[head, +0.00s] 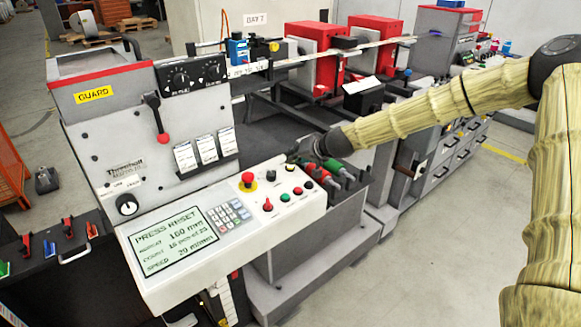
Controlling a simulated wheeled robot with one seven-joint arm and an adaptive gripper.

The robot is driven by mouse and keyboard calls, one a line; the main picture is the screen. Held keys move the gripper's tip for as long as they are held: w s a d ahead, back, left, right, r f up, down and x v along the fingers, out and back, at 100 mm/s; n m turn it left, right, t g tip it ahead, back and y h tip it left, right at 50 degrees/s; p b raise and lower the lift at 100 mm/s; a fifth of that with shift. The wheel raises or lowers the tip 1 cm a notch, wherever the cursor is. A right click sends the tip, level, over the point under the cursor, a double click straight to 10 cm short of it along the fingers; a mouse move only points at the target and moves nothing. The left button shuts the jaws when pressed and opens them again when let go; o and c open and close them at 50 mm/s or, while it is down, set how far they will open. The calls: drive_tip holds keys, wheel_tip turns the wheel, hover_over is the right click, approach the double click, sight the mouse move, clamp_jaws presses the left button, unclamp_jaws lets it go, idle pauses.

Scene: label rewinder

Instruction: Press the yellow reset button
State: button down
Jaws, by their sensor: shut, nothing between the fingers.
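The white control panel (245,240) slopes at the front of the machine. A small pale yellowish button (290,168) sits near its upper right edge and looks like the yellow reset button, though it is too small to be sure. My gripper (294,157) is shut and empty, close to that button; I cannot tell whether it touches it. The arm reaches in from the right. The display (175,243) shows "PRESS RESET" with several lines below.
A red emergency stop (248,180) on a yellow base, a black knob (271,175), a green button (284,197) and a red button (297,190) crowd the panel nearby. Green- and red-handled tools (345,178) stand just right.

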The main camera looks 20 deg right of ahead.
drive_tip(key=shift+f+b, duration=0.4)
drive_tip(key=shift+f, duration=0.1)
idle(0.5)
drive_tip(key=shift+r, duration=0.15)
drive_tip(key=shift+r+p, duration=0.6)
drive_tip(key=shift+r, duration=0.2)
drive_tip(key=r+p, duration=0.2)
drive_tip(key=r, duration=0.1)
drive_tip(key=r+p, duration=0.1)
drive_tip(key=r, duration=0.1)
drive_tip(key=shift+s+d, duration=0.15)
drive_tip(key=shift+s, duration=0.25)
idle(0.8)
